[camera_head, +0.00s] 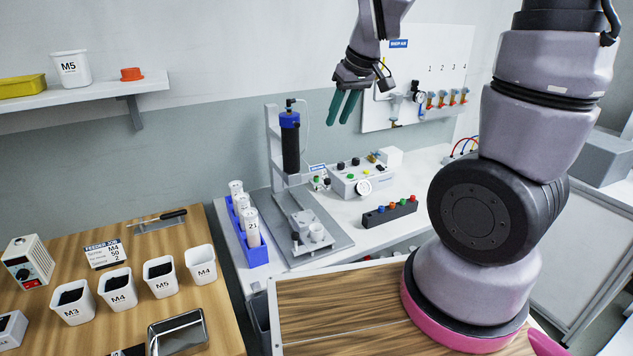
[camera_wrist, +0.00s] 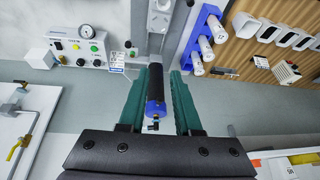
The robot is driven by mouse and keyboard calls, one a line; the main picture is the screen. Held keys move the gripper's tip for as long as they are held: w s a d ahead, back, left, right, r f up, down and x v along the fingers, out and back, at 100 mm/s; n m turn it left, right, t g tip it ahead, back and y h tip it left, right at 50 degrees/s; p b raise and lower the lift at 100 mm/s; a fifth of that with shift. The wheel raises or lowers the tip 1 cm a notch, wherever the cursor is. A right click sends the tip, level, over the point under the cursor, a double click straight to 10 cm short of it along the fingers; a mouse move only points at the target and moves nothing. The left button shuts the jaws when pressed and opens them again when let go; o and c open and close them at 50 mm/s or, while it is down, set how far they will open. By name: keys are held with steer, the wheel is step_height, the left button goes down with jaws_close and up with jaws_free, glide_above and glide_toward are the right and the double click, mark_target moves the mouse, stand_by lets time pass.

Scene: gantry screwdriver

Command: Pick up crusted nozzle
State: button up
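I cannot make out a nozzle with a crust on it in either view. A dark block (camera_head: 390,214) with several small colored pieces in its top lies on the white bench, right of the gantry stand; these may be nozzles, but they are too small to tell. The black and blue screwdriver (camera_head: 290,145) hangs upright on the stand; whether a nozzle sits at its lower end is unclear. It also shows in the wrist view (camera_wrist: 158,87), behind the fingers. My gripper (camera_head: 340,107) is open and empty, its green fingers high above the bench, right of the screwdriver and apart from it.
A blue rack (camera_head: 257,253) with white bottles stands left of the gantry plate (camera_head: 333,238). A control box (camera_head: 362,180) with buttons and a gauge stands behind the dark block. Screw bins (camera_head: 118,290) fill the wooden table at left. A panel with valves (camera_head: 440,60) is on the wall.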

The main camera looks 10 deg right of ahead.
steer(key=w+a+f+n+h, duration=0.1)
steer(key=w+f+n, duration=0.15)
steer(key=f, duration=0.45)
steer(key=w+a+f+n+h, duration=0.1)
steer(key=f+n+h, duration=0.1)
steer(key=f+n, duration=0.35)
steer(key=n+t+h, duration=0.4)
steer(key=n+t, duration=0.4)
steer(key=n, duration=1.2)
glide_toward(316, 179)
steer(key=x, duration=0.8)
steer(key=shift+w+d+f, duration=0.1)
steer(key=shift+w, duration=0.25)
jaws_close()
